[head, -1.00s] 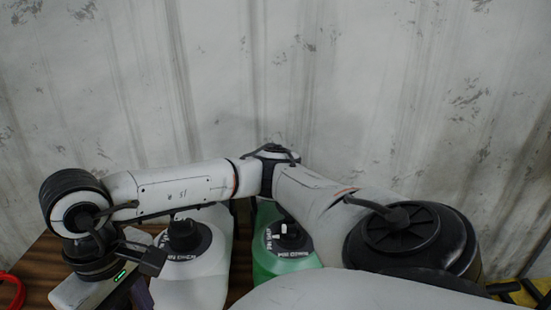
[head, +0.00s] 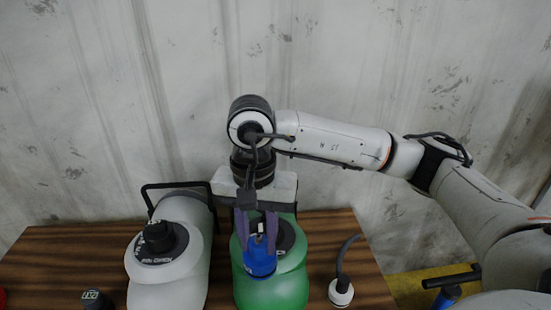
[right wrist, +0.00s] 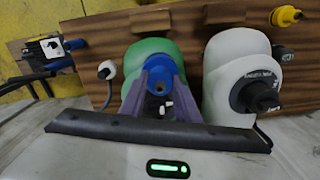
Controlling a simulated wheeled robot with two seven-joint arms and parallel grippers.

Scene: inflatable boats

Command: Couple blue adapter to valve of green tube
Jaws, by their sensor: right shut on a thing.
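The green tube (head: 283,290) lies on the wooden table, with its dark round valve (head: 287,236) on top. My right gripper (head: 257,222) is over it, its purple fingers shut on the blue adapter (head: 259,262). The adapter appears on the near side of the valve in the head view; a small white post shows between the fingers just above it. I cannot tell whether adapter and valve touch. In the right wrist view the adapter (right wrist: 158,78) sits between the fingers, in front of the green tube (right wrist: 150,47). My left gripper is not in view.
A white tube (head: 170,285) with a black valve lies to the left of the green one. A white fitting with a dark hose (head: 341,292) stands on the right. A dark cap (head: 97,299) is at the front left. A yellow piece (right wrist: 285,16) shows in the right wrist view.

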